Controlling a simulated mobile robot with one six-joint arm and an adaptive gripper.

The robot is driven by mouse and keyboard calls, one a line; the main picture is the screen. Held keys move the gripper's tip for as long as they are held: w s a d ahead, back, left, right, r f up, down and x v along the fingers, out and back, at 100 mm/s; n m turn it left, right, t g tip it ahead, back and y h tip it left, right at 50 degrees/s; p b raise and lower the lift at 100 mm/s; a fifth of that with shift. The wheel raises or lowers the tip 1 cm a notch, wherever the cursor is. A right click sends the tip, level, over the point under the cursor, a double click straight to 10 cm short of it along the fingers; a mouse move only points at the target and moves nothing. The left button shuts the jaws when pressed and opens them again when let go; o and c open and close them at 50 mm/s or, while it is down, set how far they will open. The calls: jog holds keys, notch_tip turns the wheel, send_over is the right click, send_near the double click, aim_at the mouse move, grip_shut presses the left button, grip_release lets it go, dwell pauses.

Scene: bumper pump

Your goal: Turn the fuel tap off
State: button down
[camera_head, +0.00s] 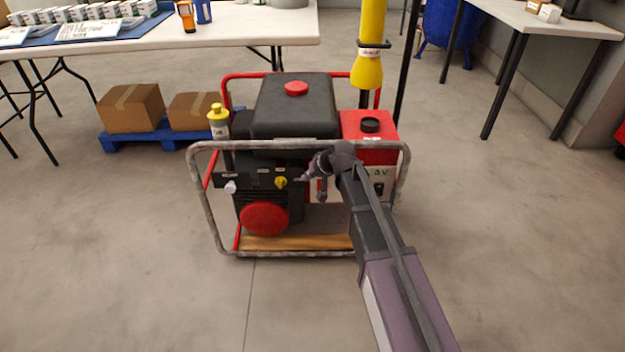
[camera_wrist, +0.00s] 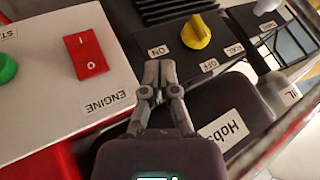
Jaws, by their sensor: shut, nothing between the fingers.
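The fuel tap is a yellow knob (camera_wrist: 196,32) on a dark panel in the wrist view, with ON and OFF labels beside it. It also shows on the pump's front in the head view (camera_head: 281,182). I cannot tell for certain which label its ridge points to. My gripper (camera_wrist: 160,68) is shut and empty, with its tips just below and left of the knob, apart from it. In the head view my gripper (camera_head: 306,178) is right of the knob, in front of the panel.
A red ENGINE rocker switch (camera_wrist: 85,55) and a green button (camera_wrist: 5,68) lie left of my gripper. A white knob (camera_head: 230,187) is left of the tap. The pump's grey tube frame (camera_head: 207,225) surrounds the panel. A yellow hanging tube (camera_head: 368,65) is behind.

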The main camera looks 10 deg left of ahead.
aim_at(286, 181)
jog(key=shift+a+f+b, duration=0.25)
jog(key=shift+a+f, duration=0.1)
jog(key=shift+a, duration=0.65)
jog(key=shift+a+f+b, duration=0.25)
jog(key=shift+a+f, duration=0.1)
jog(key=shift+a, duration=0.6)
jog(key=shift+a+f+b, duration=0.25)
jog(key=shift+a+f, duration=0.1)
jog(key=shift+a, duration=0.65)
jog(key=shift+d, duration=0.1)
